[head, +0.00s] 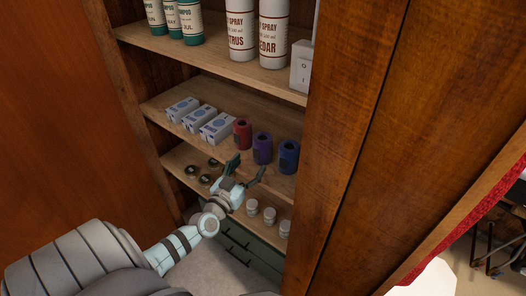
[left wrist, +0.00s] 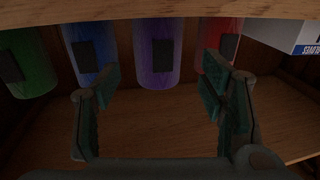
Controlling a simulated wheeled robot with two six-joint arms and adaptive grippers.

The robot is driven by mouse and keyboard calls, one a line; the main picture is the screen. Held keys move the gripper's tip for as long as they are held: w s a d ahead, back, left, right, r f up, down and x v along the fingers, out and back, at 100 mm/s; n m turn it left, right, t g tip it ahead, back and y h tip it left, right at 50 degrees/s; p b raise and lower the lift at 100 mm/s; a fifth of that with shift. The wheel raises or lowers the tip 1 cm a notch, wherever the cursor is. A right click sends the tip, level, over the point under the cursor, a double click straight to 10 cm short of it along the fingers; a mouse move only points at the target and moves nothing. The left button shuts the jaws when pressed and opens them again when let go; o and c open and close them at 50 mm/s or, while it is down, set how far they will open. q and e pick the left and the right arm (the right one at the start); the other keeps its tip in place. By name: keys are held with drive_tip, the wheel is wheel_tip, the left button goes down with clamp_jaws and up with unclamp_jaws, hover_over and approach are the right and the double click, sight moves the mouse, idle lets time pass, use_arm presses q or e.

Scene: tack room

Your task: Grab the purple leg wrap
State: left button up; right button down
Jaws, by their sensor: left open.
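The purple leg wrap (head: 262,148) is an upright roll with a dark patch, standing between a red wrap (head: 242,134) and a blue wrap (head: 288,156) on the middle shelf (head: 185,138). My left gripper (head: 247,168) is open and empty just in front of the shelf edge, its fingers spread below the purple wrap in the head view. In the left wrist view, which looks upside down, the purple wrap (left wrist: 157,55) shows between the two open fingers (left wrist: 160,82), beyond the tips. I see no contact. My right gripper is not in view.
White boxes (head: 200,117) stand left of the red wrap. A green wrap (left wrist: 28,62) shows beside the blue one in the wrist view. Round tins (head: 205,179) and white jars (head: 268,215) are on the shelf below. A wooden side panel (head: 345,130) closes the right.

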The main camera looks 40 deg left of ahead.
sight(258, 155)
use_arm(q)
drive_tip(key=w+b, duration=0.1)
drive_tip(key=w, duration=0.2)
drive_tip(key=w+a, duration=0.1)
drive_tip(key=w, duration=0.2)
drive_tip(key=w+b, duration=0.1)
drive_tip(key=w, duration=0.2)
drive_tip(key=shift+a+b, duration=0.2)
drive_tip(key=shift+b, duration=0.1)
drive_tip(key=shift+s, duration=0.1)
drive_tip(key=c, duration=1)
